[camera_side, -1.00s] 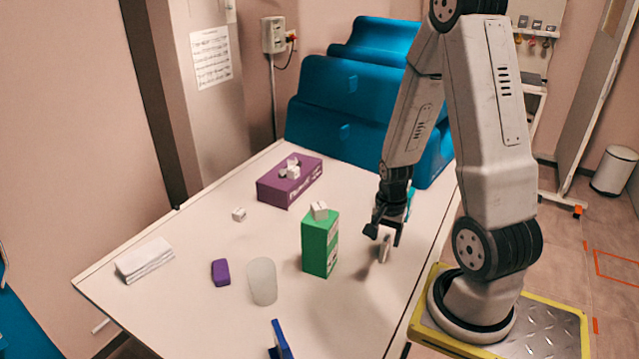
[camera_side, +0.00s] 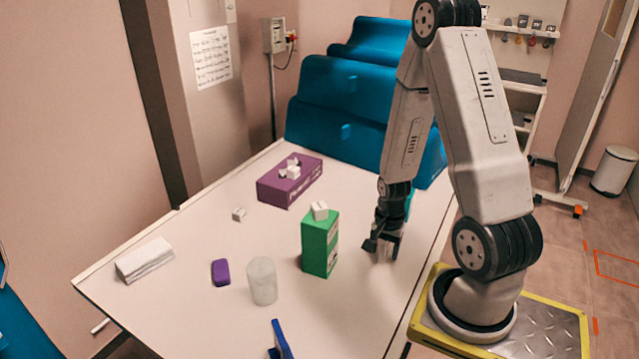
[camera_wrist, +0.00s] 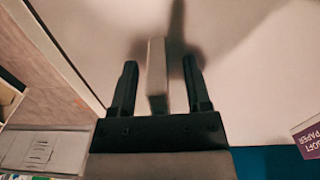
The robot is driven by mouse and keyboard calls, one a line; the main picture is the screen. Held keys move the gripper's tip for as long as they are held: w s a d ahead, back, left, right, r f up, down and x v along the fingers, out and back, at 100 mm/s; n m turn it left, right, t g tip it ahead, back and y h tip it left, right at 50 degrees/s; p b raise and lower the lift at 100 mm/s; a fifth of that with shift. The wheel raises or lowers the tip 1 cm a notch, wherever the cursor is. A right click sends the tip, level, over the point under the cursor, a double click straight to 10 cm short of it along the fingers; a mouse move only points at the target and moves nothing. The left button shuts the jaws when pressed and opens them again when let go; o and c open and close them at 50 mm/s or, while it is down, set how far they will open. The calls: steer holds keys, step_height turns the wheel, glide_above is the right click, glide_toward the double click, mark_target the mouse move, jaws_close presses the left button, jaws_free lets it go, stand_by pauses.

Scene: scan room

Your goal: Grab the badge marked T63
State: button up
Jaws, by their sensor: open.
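A pale, narrow upright slab (camera_wrist: 156,78) stands on the table between the two fingers of my gripper (camera_wrist: 160,64) in the wrist view. It may be the badge, but I see it edge-on and read no T63 on it. My gripper is open, pointing down, with a finger on each side of the slab and a visible gap to each. In the side view my gripper (camera_side: 382,250) is low over the table, right of the green box (camera_side: 320,246), and mostly hides the slab.
A frosted cup (camera_side: 262,281), a purple block (camera_side: 221,272), a folded cloth (camera_side: 145,260) and a blue object (camera_side: 280,340) are farther left or nearer.

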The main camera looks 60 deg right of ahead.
jaws_close()
steer(key=shift+r, duration=0.2)
steer(key=shift+r, duration=4.85)
